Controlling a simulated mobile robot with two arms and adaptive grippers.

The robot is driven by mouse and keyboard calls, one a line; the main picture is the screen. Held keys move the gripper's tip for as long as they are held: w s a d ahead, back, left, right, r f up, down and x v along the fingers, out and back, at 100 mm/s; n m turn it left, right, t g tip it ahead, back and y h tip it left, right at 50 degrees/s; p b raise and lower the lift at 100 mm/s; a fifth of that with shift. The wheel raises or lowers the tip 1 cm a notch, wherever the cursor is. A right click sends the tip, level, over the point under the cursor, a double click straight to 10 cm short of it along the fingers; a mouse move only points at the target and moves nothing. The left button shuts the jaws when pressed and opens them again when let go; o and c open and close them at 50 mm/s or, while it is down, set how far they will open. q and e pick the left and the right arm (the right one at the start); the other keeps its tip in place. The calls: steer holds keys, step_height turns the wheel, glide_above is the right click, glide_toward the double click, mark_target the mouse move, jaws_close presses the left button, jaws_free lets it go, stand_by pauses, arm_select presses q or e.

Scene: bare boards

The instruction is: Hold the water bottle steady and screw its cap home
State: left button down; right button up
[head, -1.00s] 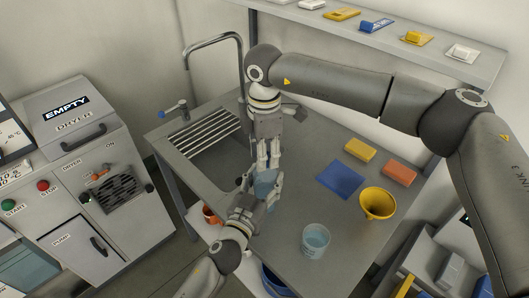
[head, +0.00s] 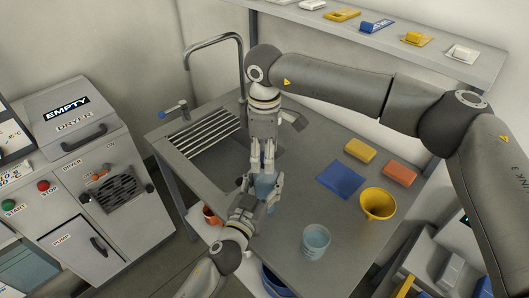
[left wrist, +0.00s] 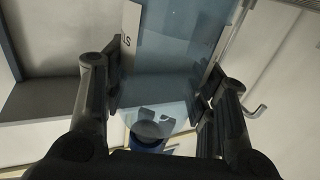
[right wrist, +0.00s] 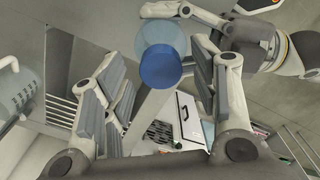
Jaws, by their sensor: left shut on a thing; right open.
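The water bottle (head: 266,187) is pale translucent blue and stands upright above the worktop near its front edge. My left gripper (head: 262,196) is shut on its body from the front. In the left wrist view the clear bottle wall (left wrist: 172,75) fills the space between the fingers. The blue cap (right wrist: 161,66) is on top of the bottle in the right wrist view; its thread is hidden, so I cannot tell how far down it sits. My right gripper (head: 263,168) points down over the bottle. Its fingers are open, apart on either side of the cap.
The sink's drain rack (head: 208,135) and tap (head: 213,42) are behind left.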

steer(key=shift+r, duration=2.25)
steer(key=shift+c, duration=0.3)
